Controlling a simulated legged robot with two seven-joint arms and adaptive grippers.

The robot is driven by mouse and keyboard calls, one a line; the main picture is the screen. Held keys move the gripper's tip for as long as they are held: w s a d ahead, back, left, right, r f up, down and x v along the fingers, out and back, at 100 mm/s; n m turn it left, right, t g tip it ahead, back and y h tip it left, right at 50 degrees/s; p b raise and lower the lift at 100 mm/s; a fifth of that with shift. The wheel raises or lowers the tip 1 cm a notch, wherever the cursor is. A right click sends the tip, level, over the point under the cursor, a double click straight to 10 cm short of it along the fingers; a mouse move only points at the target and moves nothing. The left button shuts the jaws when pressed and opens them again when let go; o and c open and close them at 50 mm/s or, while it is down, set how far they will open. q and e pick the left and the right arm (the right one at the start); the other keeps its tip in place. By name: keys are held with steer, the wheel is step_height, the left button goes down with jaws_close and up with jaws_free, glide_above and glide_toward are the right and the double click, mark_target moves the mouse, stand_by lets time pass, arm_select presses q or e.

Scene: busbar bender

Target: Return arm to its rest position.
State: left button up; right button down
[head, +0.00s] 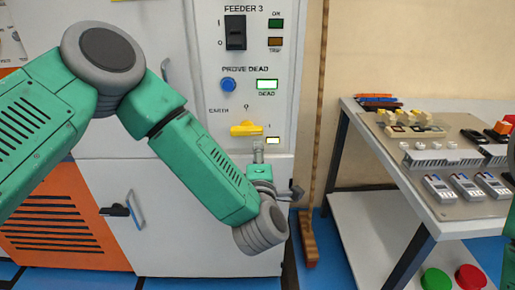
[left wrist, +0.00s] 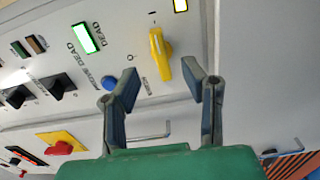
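My left arm (head: 195,160) reaches in from the left, bent at the elbow, its wrist low in front of the grey panel. My left gripper (left wrist: 161,76) is open and empty, its two fingers spread. The yellow earth switch handle (left wrist: 160,54) shows beyond and between the fingertips; whether they touch it is unclear, though a gap shows on both sides. In the head view the handle (head: 247,129) lies roughly sideways, just above the gripper (head: 258,151), which is partly hidden by the wrist. Only a green sliver of my right arm (head: 510,235) shows at the right edge.
The panel has a black feeder switch (head: 235,32), a blue button (head: 228,85), a lit green DEAD lamp (head: 267,85) and a lit yellow lamp (head: 273,140). A wooden pole (head: 314,110) stands beside the cabinet. A workbench (head: 450,214) with parts stands at right.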

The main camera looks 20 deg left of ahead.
arm_select(q)
steer(key=shift+s+f, duration=0.1)
steer(key=s+a+f+m+g+h, duration=0.1)
steer(key=s+f+m+g+h, duration=0.2)
steer(key=s+f+m, duration=0.5)
steer(key=s+f+m+g+h, duration=0.3)
steer(key=s+f+m, duration=0.15)
steer(key=f, duration=0.65)
steer(key=s+a+f+m+g, duration=0.3)
steer(key=s+a, duration=0.1)
steer(key=s, duration=0.4)
steer(key=s+a+f+m+g, duration=0.2)
steer(key=s+a+m+g, duration=0.1)
steer(key=s, duration=0.5)
steer(key=s+a+f+m+g+y, duration=0.1)
steer(key=s+a+f+m+g, duration=0.2)
steer(key=s+a, duration=0.3)
steer(key=s+g, duration=0.1)
steer(key=s, duration=0.1)
steer(key=shift+s+f+g, duration=0.3)
steer(key=shift+g, duration=0.1)
steer(key=shift+a, duration=0.1)
steer(key=shift+c, duration=0.5)
steer(key=shift+a, duration=0.1)
